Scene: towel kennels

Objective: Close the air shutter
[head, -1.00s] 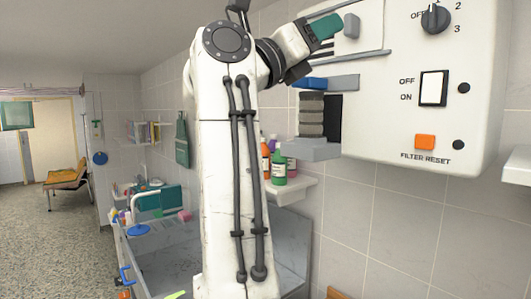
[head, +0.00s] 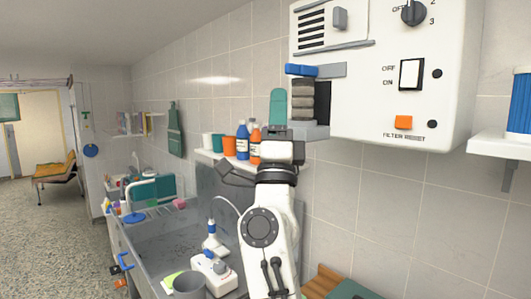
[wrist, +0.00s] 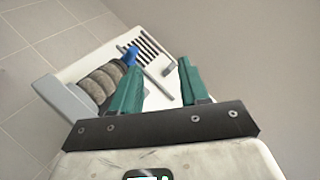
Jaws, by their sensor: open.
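The white wall unit (head: 440,60) carries the air shutter, with dark vent slots (head: 312,28) and a grey knob (head: 340,18) to their right. A grey rail (head: 340,45) runs beneath. The slots show dark and uncovered. In the wrist view the slots (wrist: 150,45), knob (wrist: 168,68) and rail (wrist: 158,88) appear beyond my fingers. My gripper (head: 277,108) is below and left of the shutter, pointing up, clear of the knob. In the wrist view its two teal fingers (wrist: 158,78) are spread apart with nothing between them.
A blue-ended grey handle (head: 315,70) and a stacked filter (head: 303,100) stick out at the unit's left. The unit also has a dial (head: 414,11), a switch (head: 411,74) and an orange button (head: 403,122). Bottles (head: 243,140) stand on a shelf behind my gripper; a sink (head: 165,243) lies below.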

